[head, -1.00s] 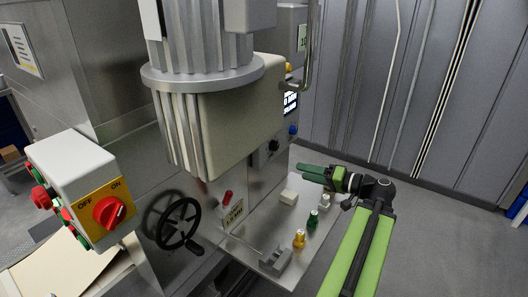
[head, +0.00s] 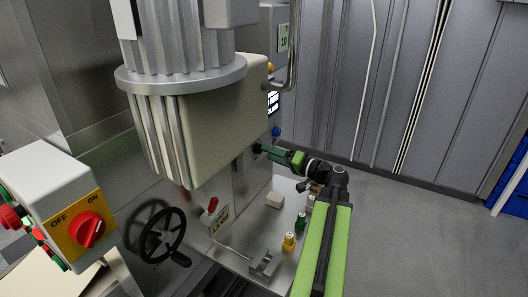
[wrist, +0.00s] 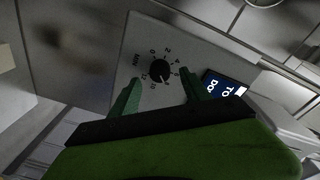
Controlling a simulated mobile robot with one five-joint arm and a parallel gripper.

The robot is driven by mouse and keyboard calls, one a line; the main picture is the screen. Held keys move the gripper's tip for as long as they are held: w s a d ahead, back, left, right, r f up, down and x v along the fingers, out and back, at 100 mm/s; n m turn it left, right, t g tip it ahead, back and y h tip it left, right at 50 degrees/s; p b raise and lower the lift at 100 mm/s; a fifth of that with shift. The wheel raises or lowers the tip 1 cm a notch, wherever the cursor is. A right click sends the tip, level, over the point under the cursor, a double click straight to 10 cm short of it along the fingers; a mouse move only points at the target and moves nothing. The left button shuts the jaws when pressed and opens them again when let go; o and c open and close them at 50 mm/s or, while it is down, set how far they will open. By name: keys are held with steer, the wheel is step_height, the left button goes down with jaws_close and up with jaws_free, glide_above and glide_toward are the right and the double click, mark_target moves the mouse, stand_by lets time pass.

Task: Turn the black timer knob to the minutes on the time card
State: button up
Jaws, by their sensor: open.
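The black timer knob (wrist: 159,70) sits on a pale dial plate (wrist: 145,35) with numbers around it and "MIN" at its left. A faint light mark shows on the knob's lower right edge, but its exact reading is unclear. My green gripper (wrist: 161,78) is open, with one finger to each side of the knob, apart from it in the picture. In the head view my gripper (head: 268,151) reaches the machine's front face and hides the knob. A pale card (head: 283,38), which seems to read "10", hangs higher up on the machine.
A dark display (wrist: 223,85) lies right of the dial; a blue button (head: 276,131) is above my gripper. Below are a white block (head: 275,201), green bottle (head: 300,221) and yellow bottle (head: 289,242) on a metal shelf. A bent pipe (head: 293,60) stands above.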

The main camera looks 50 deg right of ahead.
mark_target(258, 149)
steer(key=w, duration=0.3)
steer(key=shift+w+a, duration=0.15)
steer(key=shift+a, duration=0.1)
jaws_close()
